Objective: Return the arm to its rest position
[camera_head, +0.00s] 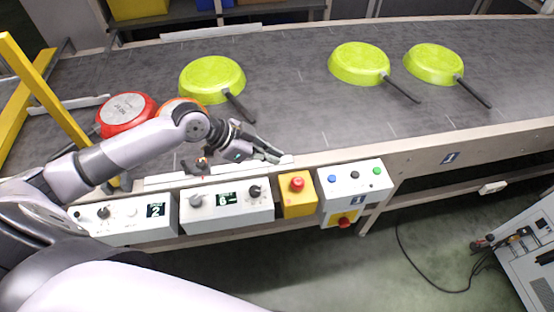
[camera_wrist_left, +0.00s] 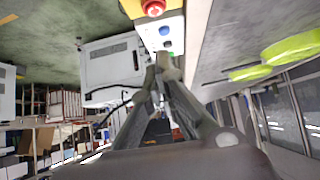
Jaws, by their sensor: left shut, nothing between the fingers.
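My left arm (camera_head: 130,148) reaches in from the left over the near edge of the conveyor in the head view. My left gripper (camera_head: 280,156) is at its end, above the near rail and the control boxes, with nothing in it. In the left wrist view the fingers of the left gripper (camera_wrist_left: 164,66) come together at their tips, shut and empty. My right gripper does not show in either view.
Three green pans (camera_head: 211,78) lie upside down on the grey conveyor (camera_head: 310,90). A red pan (camera_head: 127,112) and a partly hidden orange pan (camera_head: 178,106) lie beside my arm. Control boxes (camera_head: 226,205) and a red emergency button (camera_head: 297,184) line the front edge. A yellow frame (camera_head: 45,95) stands left.

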